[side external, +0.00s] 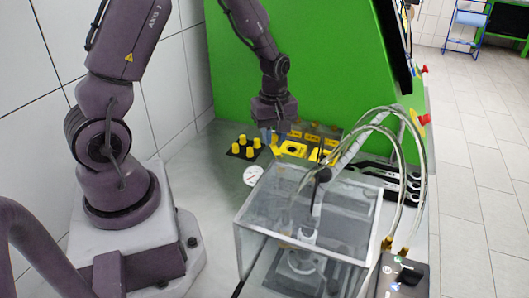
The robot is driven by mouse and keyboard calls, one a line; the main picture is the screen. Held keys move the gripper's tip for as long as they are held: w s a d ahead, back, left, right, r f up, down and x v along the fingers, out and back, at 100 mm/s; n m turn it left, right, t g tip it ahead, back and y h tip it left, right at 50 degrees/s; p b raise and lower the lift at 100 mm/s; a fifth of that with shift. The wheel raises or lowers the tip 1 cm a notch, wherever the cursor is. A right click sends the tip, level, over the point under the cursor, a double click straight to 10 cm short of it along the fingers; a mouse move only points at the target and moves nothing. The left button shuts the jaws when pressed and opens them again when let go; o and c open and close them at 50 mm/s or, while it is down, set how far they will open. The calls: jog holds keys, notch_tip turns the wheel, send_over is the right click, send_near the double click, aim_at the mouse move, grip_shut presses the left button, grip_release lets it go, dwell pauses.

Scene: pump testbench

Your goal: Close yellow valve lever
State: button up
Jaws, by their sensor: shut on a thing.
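My gripper (272,137) points down at the back of the bench, in front of the green panel. Its bluish fingers are shut on a small yellow part (276,147), which shows just below the fingertips. I cannot tell from its shape whether this is the yellow valve lever. More yellow pieces (293,150) lie just to the right of it, and no lever can be made out clearly among them. The fingers hide part of what they hold.
A black plate with several yellow pegs (243,149) is left of my gripper. A round white dial (252,175) lies in front. A clear tank (262,221) with a grey pump inside stands at the front. Clear hoses (425,165) arch at the right. A green panel (330,75) stands behind.

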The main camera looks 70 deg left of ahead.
jog(key=shift+w, duration=0.1)
jog(key=shift+w+d, duration=0.25)
jog(key=shift+w, duration=0.7)
jog(key=shift+w+d, duration=0.45)
jog(key=shift+w, duration=0.25)
jog(key=o, duration=1.3)
